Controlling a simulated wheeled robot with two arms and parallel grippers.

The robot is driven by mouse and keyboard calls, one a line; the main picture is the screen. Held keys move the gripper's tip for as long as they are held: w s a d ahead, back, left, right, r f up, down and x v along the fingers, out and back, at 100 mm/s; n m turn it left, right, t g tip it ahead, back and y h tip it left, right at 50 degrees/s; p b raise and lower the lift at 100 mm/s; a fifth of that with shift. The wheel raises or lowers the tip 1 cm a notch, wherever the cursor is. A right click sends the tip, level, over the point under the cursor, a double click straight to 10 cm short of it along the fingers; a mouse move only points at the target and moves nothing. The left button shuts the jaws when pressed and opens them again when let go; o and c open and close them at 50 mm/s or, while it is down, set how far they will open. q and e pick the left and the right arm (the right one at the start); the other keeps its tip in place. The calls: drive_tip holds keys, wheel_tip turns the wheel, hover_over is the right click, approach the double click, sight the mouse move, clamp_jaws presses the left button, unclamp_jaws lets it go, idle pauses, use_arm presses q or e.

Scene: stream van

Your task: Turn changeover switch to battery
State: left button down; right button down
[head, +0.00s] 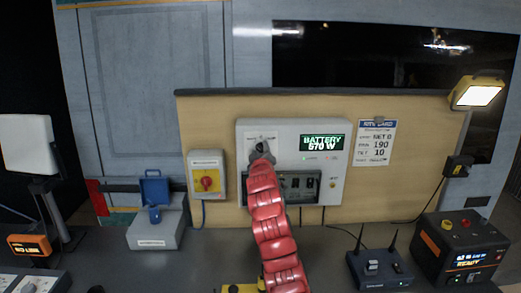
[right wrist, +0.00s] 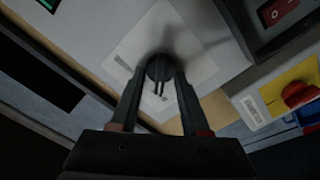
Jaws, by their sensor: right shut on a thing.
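The changeover switch is a dark round knob (right wrist: 158,66) on a white label plate, on the upper left of the pale power panel (head: 243,185) in the head view. My right gripper (head: 262,152) reaches up to it from below and hides most of it. In the right wrist view my right gripper (right wrist: 160,80) has one finger on each side of the knob and is shut on it. The panel's green-lit display (head: 322,142) reads "BATTERY 570 W".
A grey box with a red knob on yellow (head: 207,182) is left of the panel. A blue-lidded box (head: 155,235) stands on the bench at left. A router with antennas (head: 378,268) and a black power unit (head: 462,250) stand at right.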

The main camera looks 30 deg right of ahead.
drive_tip(key=shift+n, duration=0.4)
drive_tip(key=shift+c, duration=1.9)
unclamp_jaws()
drive_tip(key=b+v, duration=0.4)
drive_tip(key=v, duration=1.3)
drive_tip(key=shift+s+b, duration=0.2)
drive_tip(key=shift+b, duration=0.15)
